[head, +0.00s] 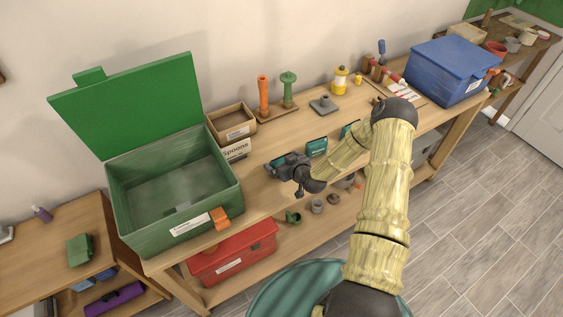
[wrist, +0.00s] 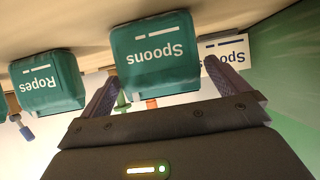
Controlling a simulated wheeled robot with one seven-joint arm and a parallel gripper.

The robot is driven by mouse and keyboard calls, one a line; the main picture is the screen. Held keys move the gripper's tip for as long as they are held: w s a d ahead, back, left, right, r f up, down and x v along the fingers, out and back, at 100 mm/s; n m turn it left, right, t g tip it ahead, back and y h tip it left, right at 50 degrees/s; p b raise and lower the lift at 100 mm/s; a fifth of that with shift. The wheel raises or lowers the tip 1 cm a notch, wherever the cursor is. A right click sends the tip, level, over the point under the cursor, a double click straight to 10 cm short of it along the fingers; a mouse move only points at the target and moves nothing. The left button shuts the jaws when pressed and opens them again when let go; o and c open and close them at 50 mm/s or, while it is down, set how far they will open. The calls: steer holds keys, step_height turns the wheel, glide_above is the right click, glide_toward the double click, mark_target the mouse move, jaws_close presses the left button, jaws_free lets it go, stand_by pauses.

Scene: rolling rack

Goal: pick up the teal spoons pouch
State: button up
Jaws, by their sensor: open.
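The teal Spoons pouch (wrist: 155,58) fills the middle of the wrist view, upside down, with its white label facing me. My gripper (wrist: 160,76) is open, with one finger on each side of the pouch in that view. I cannot tell whether the fingers touch it. In the head view my gripper (head: 283,166) is low over the workbench, and a teal edge of the pouch (head: 277,159) shows beside it, mostly hidden.
A teal Ropes pouch (wrist: 48,84) stands beside the Spoons pouch; another teal pouch (head: 316,147) shows on the bench. A white Spoons sign (head: 236,150) stands by a wooden tray (head: 232,123). The open green bin (head: 170,190) is at left, a blue bin (head: 452,70) at right.

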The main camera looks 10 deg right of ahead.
steer(key=shift+w+a+f, duration=0.2)
steer(key=shift+w+f, duration=0.1)
steer(key=shift+w, duration=0.2)
steer(key=c, duration=1)
